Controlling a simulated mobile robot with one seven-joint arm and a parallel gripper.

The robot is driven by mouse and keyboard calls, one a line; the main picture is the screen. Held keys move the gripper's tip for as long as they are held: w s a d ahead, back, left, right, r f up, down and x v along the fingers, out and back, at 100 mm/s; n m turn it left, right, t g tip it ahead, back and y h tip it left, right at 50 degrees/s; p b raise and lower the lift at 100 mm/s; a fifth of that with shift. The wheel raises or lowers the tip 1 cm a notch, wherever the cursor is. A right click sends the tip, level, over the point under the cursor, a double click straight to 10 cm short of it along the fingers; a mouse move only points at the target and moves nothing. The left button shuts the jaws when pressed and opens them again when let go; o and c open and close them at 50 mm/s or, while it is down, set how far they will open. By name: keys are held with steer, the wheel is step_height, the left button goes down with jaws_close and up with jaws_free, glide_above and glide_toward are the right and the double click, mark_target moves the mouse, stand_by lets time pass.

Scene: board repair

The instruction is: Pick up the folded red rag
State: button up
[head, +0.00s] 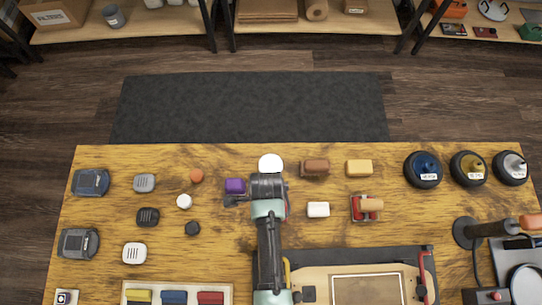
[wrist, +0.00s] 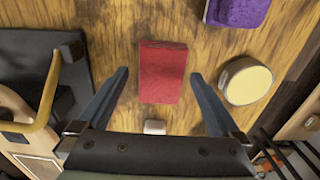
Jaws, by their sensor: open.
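The folded red rag (wrist: 163,72) lies flat on the wooden table in the wrist view, a red rectangle with layered edges. My gripper (wrist: 160,76) is open, with its blue-grey fingers on either side of the rag and a gap on each side. The fingers do not touch it in this view, and their exact height above the table is hard to tell. In the head view my gripper (head: 265,190) hides nearly all of the rag.
A round cream-topped thing (wrist: 245,80) stands close to one finger. A small white block (head: 318,209) is to the right. A dark tray (head: 350,255) with a board lies nearer the front.

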steer(key=shift+f, duration=0.95)
steer(key=c, duration=1.2)
steer(key=shift+o, duration=0.2)
step_height(320, 180, up, 10)
